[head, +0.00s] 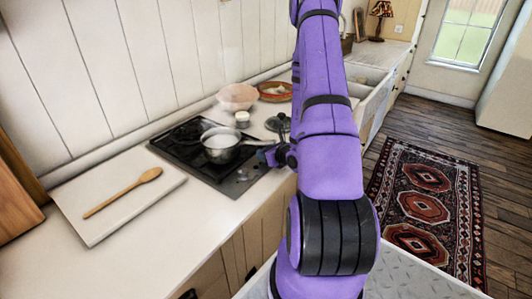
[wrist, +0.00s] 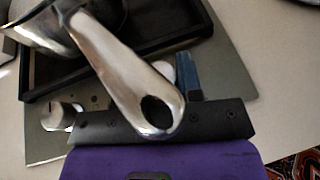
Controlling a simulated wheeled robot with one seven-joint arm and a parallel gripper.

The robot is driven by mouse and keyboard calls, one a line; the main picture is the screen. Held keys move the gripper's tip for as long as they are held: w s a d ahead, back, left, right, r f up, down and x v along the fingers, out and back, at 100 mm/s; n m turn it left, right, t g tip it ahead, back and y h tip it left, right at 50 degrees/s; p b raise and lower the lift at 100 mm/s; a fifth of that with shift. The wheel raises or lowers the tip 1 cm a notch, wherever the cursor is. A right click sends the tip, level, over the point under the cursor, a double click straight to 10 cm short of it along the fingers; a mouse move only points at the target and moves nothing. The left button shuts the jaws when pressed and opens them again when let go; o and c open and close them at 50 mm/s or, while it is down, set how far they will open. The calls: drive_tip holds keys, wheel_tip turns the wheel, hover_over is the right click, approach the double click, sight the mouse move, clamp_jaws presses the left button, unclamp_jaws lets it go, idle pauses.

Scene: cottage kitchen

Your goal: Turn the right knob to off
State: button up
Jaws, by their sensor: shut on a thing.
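The black hob (head: 185,152) is set in the counter, with its knobs along the front strip. One knob (head: 242,173) stands clear; the same pale knob shows at the left of the wrist view (wrist: 62,115). My gripper (head: 266,155) is at the right end of that strip. In the wrist view, one blue finger (wrist: 188,80) presses beside a small pale piece of the right knob (wrist: 168,71). The saucepan handle (wrist: 130,82) crosses in front and hides the other finger and most of the knob. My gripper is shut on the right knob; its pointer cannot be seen.
The steel saucepan (head: 220,146) sits on the hob, its handle over my gripper. A white board (head: 110,215) with a wooden spoon (head: 122,193) lies left. A pink bowl (head: 238,97), a small jar (head: 242,118) and a terracotta dish (head: 275,91) stand behind.

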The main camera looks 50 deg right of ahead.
drive_tip(key=shift+m+h, duration=1.1)
drive_tip(key=shift+h, duration=0.2)
drive_tip(key=o, duration=0.9)
drive_tip(key=shift+s, duration=0.1)
